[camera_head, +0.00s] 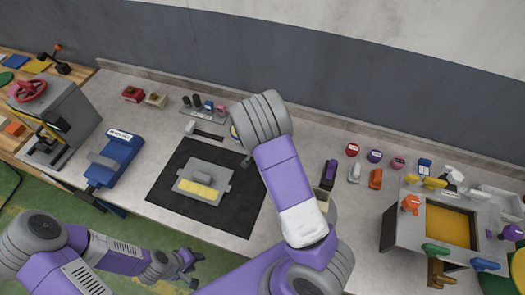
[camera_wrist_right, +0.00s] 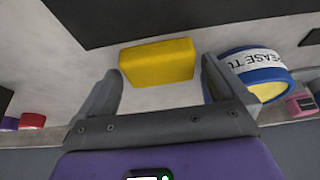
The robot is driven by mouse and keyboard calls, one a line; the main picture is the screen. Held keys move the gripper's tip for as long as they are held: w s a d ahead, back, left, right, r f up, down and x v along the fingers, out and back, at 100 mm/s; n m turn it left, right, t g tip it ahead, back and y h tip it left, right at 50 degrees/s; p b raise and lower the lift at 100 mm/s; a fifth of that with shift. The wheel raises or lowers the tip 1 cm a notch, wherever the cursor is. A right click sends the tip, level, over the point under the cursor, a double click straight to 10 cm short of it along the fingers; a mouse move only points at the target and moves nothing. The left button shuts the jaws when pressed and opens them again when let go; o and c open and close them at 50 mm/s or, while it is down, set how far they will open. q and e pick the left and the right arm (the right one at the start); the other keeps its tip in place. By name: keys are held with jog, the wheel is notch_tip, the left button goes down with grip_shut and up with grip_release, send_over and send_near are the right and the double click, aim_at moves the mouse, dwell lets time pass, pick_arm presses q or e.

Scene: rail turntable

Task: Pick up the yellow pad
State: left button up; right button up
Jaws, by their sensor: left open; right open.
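The yellow pad (camera_wrist_right: 157,63) is a small block on the pale worktop in the right wrist view. It lies between the fingertips of my right gripper (camera_wrist_right: 159,68), which is open, with a finger on each side and nothing held. I cannot tell how far above the pad the fingers are. In the head view my right arm hides this spot. My left gripper (camera_head: 187,266) is open and empty, low at the left, in front of the bench edge.
A blue round tin (camera_wrist_right: 255,70) with a white label stands right beside the right finger. A black mat (camera_head: 170,200) bears a grey plate (camera_head: 212,173) with yellow on it. A blue vise (camera_head: 118,157) stands left; a grey station (camera_head: 402,228) stands right.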

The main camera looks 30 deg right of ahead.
jog(key=shift+c, duration=0.2)
jog(key=c, duration=0.9)
notch_tip(320, 180, up, 10)
jog(key=shift+r+p, duration=0.1)
jog(key=shift+p, duration=0.25)
